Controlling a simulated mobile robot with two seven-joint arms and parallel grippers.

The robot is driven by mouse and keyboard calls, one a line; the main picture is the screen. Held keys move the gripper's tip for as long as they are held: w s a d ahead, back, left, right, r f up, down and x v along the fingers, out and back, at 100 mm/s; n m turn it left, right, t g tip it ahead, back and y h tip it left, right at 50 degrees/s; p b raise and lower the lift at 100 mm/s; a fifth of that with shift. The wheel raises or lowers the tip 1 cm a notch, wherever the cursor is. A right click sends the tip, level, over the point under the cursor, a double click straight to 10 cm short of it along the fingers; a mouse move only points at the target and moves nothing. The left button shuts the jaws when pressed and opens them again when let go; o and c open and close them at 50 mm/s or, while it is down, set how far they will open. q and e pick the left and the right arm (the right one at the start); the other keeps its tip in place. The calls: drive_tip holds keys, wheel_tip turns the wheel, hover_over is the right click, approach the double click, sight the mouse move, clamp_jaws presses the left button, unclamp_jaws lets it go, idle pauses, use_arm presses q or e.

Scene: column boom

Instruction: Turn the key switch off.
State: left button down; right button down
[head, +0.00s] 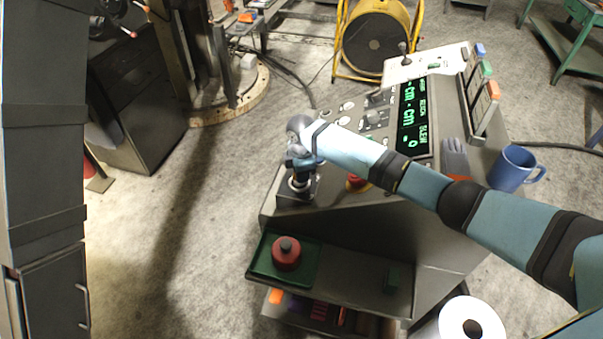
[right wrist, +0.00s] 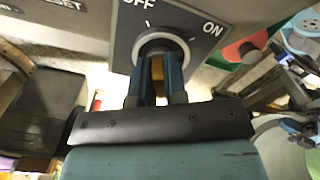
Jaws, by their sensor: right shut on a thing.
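The key switch (right wrist: 158,42) is a round dial on a dark plate, with OFF printed at its upper left and ON at its right. My right gripper (right wrist: 155,75) is shut on the brass-coloured key (right wrist: 157,70), with a blue finger on each side of it. The fingers hide much of the key, and I cannot tell which mark it points to. In the head view my right gripper (head: 298,170) reaches down to the switch's box (head: 297,192) at the console's near left corner. My left gripper is not in view.
The console (head: 340,212) carries a green display (head: 412,118), knobs, a grey glove (head: 455,158) and a blue mug (head: 515,168). A yellow reel (head: 375,45) stands behind.

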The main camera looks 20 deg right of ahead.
drive_tip(key=shift+w+n, duration=0.1)
drive_tip(key=shift+n, duration=0.8)
drive_tip(key=c, duration=1.2)
unclamp_jaws()
drive_tip(key=shift+o, duration=0.2)
drive_tip(key=shift+r, duration=0.1)
wheel_tip(320, 180, up, 14)
drive_tip(key=b, duration=0.2)
drive_tip(key=shift+f, duration=0.2)
